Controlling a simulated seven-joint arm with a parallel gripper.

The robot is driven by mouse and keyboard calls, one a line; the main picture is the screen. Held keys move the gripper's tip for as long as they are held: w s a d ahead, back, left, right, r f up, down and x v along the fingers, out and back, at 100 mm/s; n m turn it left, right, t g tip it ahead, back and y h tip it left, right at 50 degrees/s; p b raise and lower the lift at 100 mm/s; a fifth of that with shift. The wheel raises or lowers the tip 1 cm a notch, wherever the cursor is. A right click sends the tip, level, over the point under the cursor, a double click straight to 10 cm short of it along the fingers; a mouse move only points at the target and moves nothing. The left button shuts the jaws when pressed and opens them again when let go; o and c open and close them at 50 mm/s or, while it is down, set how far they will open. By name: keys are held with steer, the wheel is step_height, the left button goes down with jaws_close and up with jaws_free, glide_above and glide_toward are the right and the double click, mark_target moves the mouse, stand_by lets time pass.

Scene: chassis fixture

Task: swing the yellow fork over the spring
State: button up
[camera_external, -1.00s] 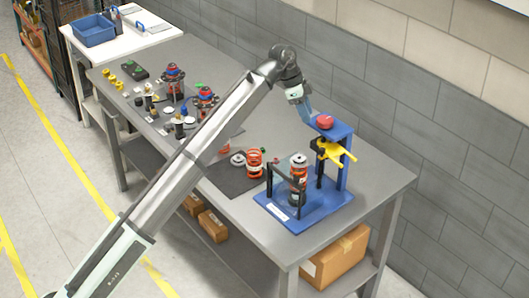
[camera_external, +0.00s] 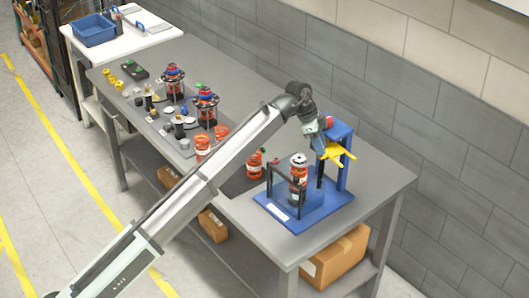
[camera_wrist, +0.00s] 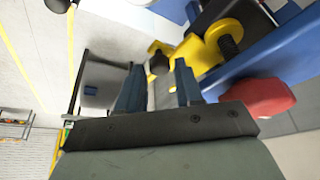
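The yellow fork (camera_external: 338,154) sticks out from the blue upright post (camera_external: 342,168) of the fixture; it also shows close up in the wrist view (camera_wrist: 208,47), just beyond my fingertips. The spring (camera_external: 298,184) is orange-red with a grey top piece and stands upright on the blue base, left of the fork. The fork's prongs are beside it, not above it. My gripper (camera_external: 319,147) is at the fork's rear left side. In the wrist view its two blue fingers (camera_wrist: 158,85) stand apart; I cannot tell whether either touches the fork.
A red knob (camera_external: 328,120) tops the post and shows beside my right finger in the wrist view (camera_wrist: 264,97). A black frame (camera_external: 270,182) stands beside the spring on the blue base plate (camera_external: 275,212). Other orange springs (camera_external: 255,164) and assembled units (camera_external: 206,106) stand farther left.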

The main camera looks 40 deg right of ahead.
steer(key=shift+s+d+f, duration=0.1)
steer(key=shift+f, duration=0.25)
jaws_close()
stand_by(0.4)
